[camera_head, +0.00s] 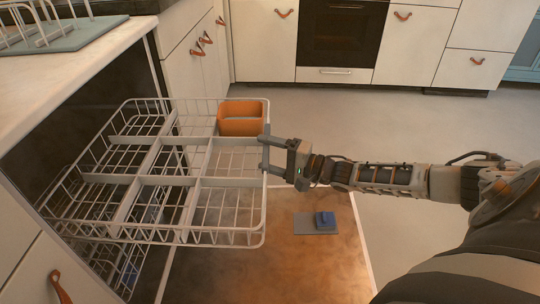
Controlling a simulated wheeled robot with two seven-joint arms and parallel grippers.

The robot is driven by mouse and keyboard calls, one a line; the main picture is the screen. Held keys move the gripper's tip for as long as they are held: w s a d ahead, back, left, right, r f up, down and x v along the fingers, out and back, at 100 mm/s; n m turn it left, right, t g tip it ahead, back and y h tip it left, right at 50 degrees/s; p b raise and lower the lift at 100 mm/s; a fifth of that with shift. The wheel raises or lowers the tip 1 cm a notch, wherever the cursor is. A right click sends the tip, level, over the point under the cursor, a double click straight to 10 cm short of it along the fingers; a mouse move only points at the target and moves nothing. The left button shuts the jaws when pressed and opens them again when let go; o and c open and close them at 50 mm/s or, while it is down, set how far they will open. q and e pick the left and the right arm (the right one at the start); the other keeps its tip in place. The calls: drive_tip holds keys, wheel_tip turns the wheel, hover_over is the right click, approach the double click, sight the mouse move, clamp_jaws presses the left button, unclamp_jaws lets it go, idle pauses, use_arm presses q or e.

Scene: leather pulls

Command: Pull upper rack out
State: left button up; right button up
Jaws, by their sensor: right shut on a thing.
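The upper rack (155,181) is a white wire basket with dividers, and it extends out of the dishwasher opening on the left. An orange container (241,119) sits in its far right corner. My right gripper (264,153) is at the rack's right rim, just below the orange container, with its fingers shut on the rim. The exact contact between fingers and wire is small in view. My left gripper is not in view.
The open dishwasher door (270,262) lies below the rack, with a grey and blue piece (318,223) on it. A counter (60,75) with a dish rack is at upper left. Cabinets with leather pulls and an oven (341,35) stand at the back. The floor beyond is clear.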

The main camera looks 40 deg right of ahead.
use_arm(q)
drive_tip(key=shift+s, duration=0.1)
use_arm(e)
drive_tip(key=shift+w+r, duration=0.2)
drive_tip(key=shift+r, duration=0.35)
drive_tip(key=o, duration=1.2)
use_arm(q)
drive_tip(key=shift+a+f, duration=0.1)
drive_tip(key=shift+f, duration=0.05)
use_arm(e)
drive_tip(key=shift+f, duration=0.1)
drive_tip(key=shift+s+f, duration=0.15)
drive_tip(key=shift+s, duration=0.1)
use_arm(q)
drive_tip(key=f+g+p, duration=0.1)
drive_tip(key=p, duration=0.1)
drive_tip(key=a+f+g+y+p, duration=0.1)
drive_tip(key=p, duration=0.1)
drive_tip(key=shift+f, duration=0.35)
use_arm(e)
drive_tip(key=v, duration=1.5)
drive_tip(key=shift+s+d, duration=0.3)
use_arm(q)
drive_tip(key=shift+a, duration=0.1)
